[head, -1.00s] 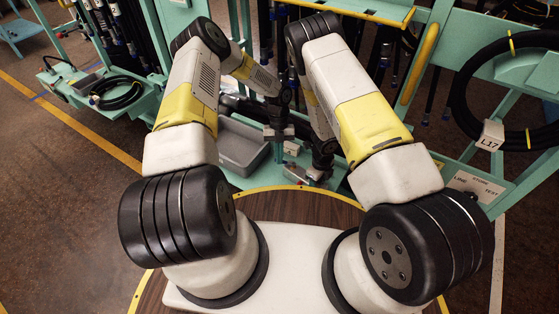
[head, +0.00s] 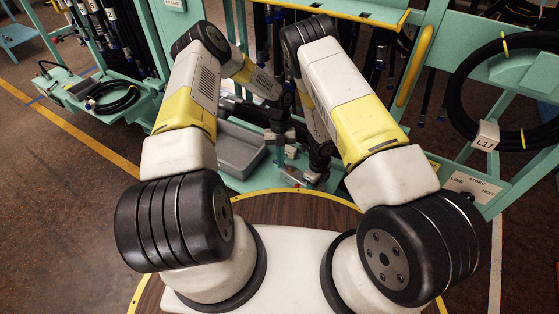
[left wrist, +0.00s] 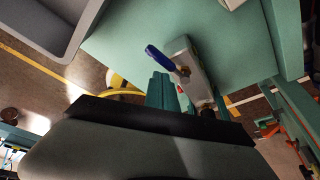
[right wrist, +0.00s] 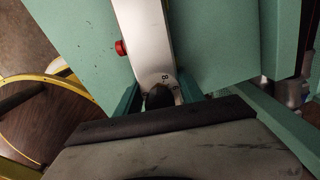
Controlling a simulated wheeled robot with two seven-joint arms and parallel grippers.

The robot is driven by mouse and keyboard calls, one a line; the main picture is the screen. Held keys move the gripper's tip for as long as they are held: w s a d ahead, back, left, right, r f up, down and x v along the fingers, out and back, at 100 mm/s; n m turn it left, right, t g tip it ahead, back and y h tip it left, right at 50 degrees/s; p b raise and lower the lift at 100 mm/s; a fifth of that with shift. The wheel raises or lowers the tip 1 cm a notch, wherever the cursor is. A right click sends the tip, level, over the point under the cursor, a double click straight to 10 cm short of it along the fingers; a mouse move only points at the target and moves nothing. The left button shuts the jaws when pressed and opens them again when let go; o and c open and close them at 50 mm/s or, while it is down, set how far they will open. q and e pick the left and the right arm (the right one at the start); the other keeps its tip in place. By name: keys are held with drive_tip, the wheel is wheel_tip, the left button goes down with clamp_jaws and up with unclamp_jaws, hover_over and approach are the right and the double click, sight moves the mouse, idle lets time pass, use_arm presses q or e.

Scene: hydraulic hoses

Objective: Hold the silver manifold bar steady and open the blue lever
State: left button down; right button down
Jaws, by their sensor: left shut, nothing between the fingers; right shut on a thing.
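The silver manifold bar (right wrist: 143,35) runs into my right gripper (right wrist: 158,98) in the right wrist view. The fingers are shut on the bar's end, one on each side. A red button-like part sticks out of the bar's side. In the left wrist view the bar (left wrist: 194,72) carries the blue lever (left wrist: 160,57), which points away from it at an angle. My left gripper (left wrist: 160,92) is shut and empty, its teal fingertips close to the lever; I cannot tell whether they touch. In the head view the left gripper (head: 279,157) is just left of the right gripper (head: 314,178).
A grey bin (head: 238,150) stands left of the grippers on the teal bench. A coiled black hose with an L17 tag (head: 487,136) hangs at the right. A round wooden top with a yellow rim (head: 285,208) is in front of me.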

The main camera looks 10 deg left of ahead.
use_arm(q)
wheel_tip(320, 180, up, 12)
drive_tip(key=shift+f, duration=0.15)
idle(0.5)
idle(0.3)
drive_tip(key=a+f+m+t+y, duration=0.1)
drive_tip(key=a+m+t+y, duration=0.15)
drive_tip(key=a, duration=0.25)
drive_tip(key=s+d+r+m+t+h, duration=0.1)
drive_tip(key=s+d+m+t+h, duration=0.15)
drive_tip(key=s+t, duration=0.2)
drive_tip(key=w+f+g, duration=0.1)
drive_tip(key=w+f, duration=0.3)
drive_tip(key=f, duration=0.7)
drive_tip(key=shift+w+d+f+m, duration=0.2)
drive_tip(key=shift+d+f+m, duration=0.15)
drive_tip(key=shift+m, duration=0.05)
